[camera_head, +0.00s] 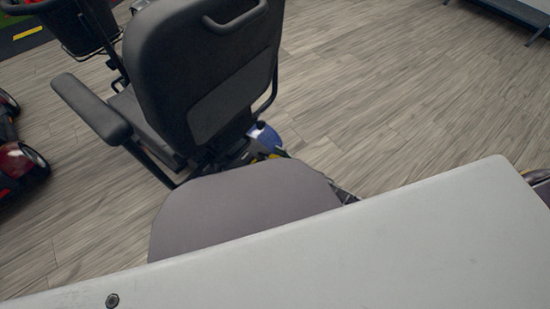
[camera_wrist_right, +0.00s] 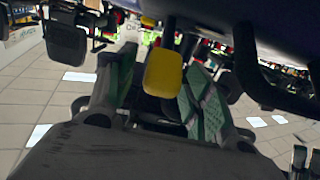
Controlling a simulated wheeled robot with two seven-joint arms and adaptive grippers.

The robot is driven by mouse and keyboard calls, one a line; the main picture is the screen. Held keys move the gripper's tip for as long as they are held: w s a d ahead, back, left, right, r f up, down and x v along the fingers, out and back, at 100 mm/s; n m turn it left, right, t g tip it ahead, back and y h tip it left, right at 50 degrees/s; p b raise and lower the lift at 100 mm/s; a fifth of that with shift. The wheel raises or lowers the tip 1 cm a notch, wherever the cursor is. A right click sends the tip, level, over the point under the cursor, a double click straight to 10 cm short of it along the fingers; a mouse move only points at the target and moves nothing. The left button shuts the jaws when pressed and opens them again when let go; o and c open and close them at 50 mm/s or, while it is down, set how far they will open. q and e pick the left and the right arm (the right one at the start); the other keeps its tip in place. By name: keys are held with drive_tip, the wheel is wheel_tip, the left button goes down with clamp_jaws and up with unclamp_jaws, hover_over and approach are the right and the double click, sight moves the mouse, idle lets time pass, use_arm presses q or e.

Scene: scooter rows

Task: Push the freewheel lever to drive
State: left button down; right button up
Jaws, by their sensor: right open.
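The freewheel lever shows in the right wrist view as a yellow, rounded paddle end (camera_wrist_right: 162,73) on a dark stem. My right gripper (camera_wrist_right: 157,88) is open, with a green-padded finger on each side of the yellow end in that picture. I cannot tell whether either finger touches it. In the head view a small patch of yellow (camera_head: 268,155) shows low behind the scooter's seat (camera_head: 195,70), by its blue body (camera_head: 265,136). There my right gripper is mostly hidden behind my own arm; only a dark tip (camera_head: 345,196) shows. My left gripper is not in view.
The scooter has a grey armrest (camera_head: 90,107) and a front basket (camera_head: 78,25). A red scooter (camera_head: 20,165) stands at the left edge. A low dark-framed bench or shelf (camera_head: 515,12) is at the top right. The wood-look floor (camera_head: 400,80) between is clear.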

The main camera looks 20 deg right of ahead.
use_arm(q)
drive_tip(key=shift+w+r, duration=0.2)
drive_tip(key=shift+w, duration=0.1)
use_arm(e)
drive_tip(key=c, duration=0.5)
clamp_jaws()
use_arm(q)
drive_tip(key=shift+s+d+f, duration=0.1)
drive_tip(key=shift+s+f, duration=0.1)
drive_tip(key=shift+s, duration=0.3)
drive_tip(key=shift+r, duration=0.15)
